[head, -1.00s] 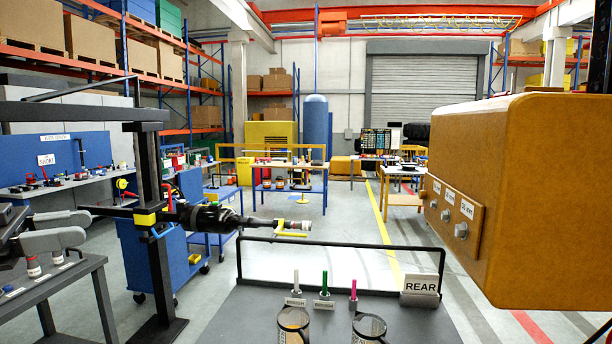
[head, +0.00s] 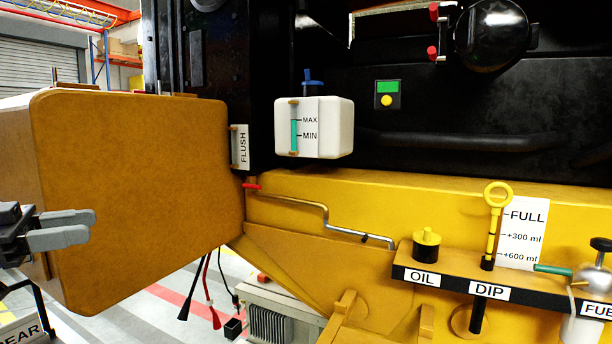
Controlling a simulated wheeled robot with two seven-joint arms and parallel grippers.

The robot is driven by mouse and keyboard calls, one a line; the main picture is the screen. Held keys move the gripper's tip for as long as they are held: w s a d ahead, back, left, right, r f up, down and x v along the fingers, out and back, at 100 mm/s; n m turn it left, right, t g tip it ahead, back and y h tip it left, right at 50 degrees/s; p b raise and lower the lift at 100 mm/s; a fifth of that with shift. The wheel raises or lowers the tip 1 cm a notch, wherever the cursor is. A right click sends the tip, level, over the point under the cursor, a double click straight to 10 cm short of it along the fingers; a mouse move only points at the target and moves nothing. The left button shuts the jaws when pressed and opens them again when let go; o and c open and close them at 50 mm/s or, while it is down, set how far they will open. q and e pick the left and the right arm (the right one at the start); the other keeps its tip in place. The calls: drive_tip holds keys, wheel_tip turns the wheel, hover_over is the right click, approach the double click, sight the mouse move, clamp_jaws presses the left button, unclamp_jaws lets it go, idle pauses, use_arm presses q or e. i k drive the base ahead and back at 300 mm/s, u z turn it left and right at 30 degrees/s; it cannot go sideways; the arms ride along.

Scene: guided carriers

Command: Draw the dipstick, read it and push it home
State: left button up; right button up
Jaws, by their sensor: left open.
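The dipstick (head: 491,235) stands upright, slightly tilted, at the right of the head view. It has a yellow ring handle on top and a yellow shaft with dark bands. Its lower end goes into a dark collar on the ledge above the DIP label (head: 489,290). A white card (head: 525,232) marked FULL, +300 ml and +600 ml stands just behind and right of it. My left gripper (head: 90,227) is at the far left, open and empty, in front of the brown box and far from the dipstick. My right gripper is out of view.
A brown box-shaped housing (head: 140,190) fills the left. A white MAX/MIN tank (head: 330,140) hangs in the middle. A yellow OIL cap (head: 427,240) is left of the dipstick, and a green-handled fitting (head: 555,270) is close on its right. A bent metal rod (head: 325,215) runs along the yellow body.

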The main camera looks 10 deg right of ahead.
sight(496, 208)
drive_tip(key=z, duration=1.85)
drive_tip(key=i, duration=1)
drive_tip(key=u, duration=0.05)
